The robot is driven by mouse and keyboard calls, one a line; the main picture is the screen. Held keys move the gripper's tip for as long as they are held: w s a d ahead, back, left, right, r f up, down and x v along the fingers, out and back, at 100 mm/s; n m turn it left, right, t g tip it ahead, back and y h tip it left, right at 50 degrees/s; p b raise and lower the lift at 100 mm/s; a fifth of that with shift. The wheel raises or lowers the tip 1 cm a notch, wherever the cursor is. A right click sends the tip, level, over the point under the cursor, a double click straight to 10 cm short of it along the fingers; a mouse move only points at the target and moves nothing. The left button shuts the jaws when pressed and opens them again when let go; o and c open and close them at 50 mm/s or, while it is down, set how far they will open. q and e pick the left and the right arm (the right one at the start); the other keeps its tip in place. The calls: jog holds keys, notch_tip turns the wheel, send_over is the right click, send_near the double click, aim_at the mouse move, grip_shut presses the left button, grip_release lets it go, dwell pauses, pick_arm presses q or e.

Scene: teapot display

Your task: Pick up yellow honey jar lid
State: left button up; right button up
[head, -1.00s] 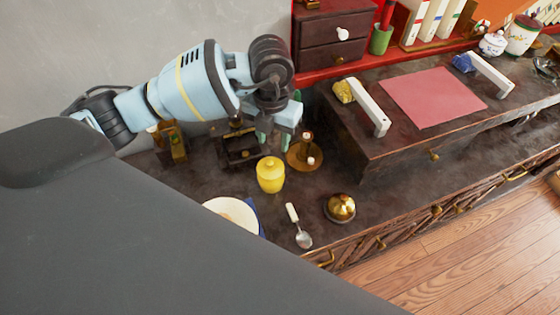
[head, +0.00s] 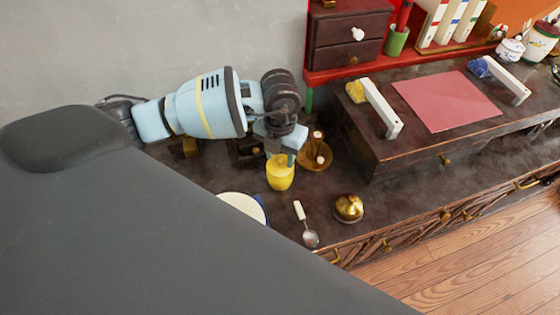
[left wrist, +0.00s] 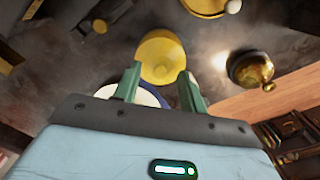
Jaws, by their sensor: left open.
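The yellow honey jar (head: 280,176) stands upright on the dark counter. Its round yellow lid is partly hidden by my gripper in the head view. My left gripper (head: 286,156) is above and behind the jar's top, with a green finger close to the lid. In the left wrist view, the lid (left wrist: 161,56) shows just beyond and between the two green fingers of my left gripper (left wrist: 160,82). The fingers are apart with nothing between them, and I cannot tell whether they touch the lid. My right gripper is not in view.
A brass candle holder (head: 326,162) stands close behind the jar to the right. A white dish (head: 236,200) lies in front to the left, a spoon (head: 309,237) in front, and a brass bell (head: 348,209) to the right. A raised wooden desk box (head: 380,160) bounds the right side.

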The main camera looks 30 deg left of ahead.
aim_at(281, 159)
pick_arm(q)
jog(key=shift+f, duration=0.3)
jog(key=shift+c, duration=0.2)
grip_shut()
jog(key=shift+r, duration=0.15)
jog(key=shift+r, duration=0.55)
notch_tip(281, 159, up, 2)
jog(key=shift+r, duration=0.2)
jog(key=s+d, duration=0.2)
jog(key=s, duration=0.5)
jog(key=s+d+r, duration=0.1)
jog(key=s+d, duration=0.2)
jog(key=s, duration=0.5)
jog(key=shift+d+r, duration=0.15)
